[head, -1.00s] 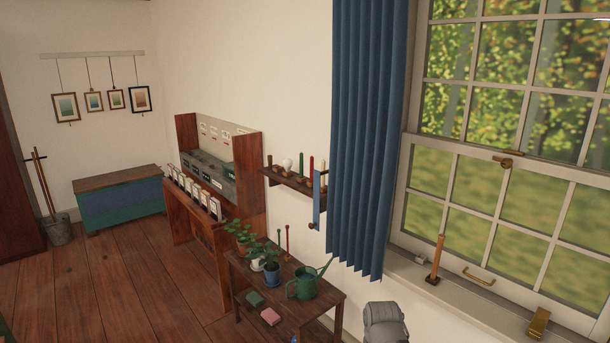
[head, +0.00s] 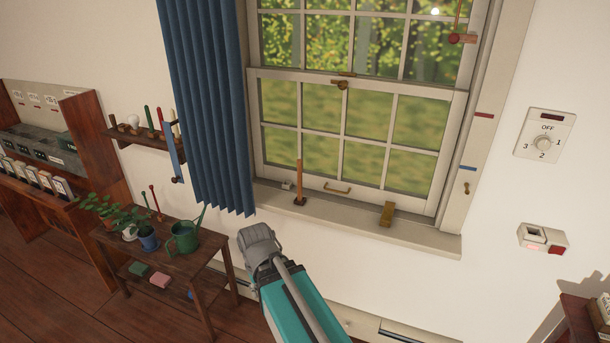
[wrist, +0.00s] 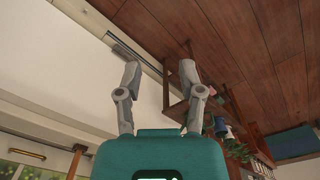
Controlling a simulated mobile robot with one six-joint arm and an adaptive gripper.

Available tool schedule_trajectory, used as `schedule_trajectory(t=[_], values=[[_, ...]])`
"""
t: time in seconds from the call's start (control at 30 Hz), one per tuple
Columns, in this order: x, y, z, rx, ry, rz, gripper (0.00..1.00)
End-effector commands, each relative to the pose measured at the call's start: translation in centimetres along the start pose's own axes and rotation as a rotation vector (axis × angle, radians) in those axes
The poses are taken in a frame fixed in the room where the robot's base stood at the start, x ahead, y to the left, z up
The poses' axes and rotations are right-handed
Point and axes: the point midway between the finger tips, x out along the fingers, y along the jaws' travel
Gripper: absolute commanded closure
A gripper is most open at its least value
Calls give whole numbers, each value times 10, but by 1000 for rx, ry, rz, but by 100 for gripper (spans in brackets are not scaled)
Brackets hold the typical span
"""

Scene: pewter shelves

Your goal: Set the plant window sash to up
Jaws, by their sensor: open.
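The window's lower sash (head: 345,133) has white bars and sits low, with its bottom rail at the sill (head: 350,219). A brass handle (head: 337,188) is on its bottom rail, and a brass latch (head: 340,84) is at its top rail. On the right side of the frame are a red mark (head: 484,115) and a lower blue mark (head: 467,168). My gripper (wrist: 160,76) shows in the wrist view with its two grey fingers apart and nothing between them.
An upright wooden stick (head: 299,180) and a brass piece (head: 387,214) stand on the sill. A blue curtain (head: 208,110) hangs left of the window. A plant table with a green watering can (head: 184,238) is at lower left. A dial (head: 543,143) is on the right wall.

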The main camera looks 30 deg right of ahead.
Motion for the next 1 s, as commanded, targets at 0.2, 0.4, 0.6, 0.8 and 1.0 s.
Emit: schedule_trajectory(t=[0.2, 0.4, 0.6, 0.8, 1.0], values=[[15, 27, -28, 0, 35, 104, 50], [32, 81, -77, -13, 96, 312, 50], [39, 145, -129, -49, 150, 566, 50], [36, 204, -178, -107, 182, 821, 50], [25, 257, -224, -187, 188, 1072, 50]])
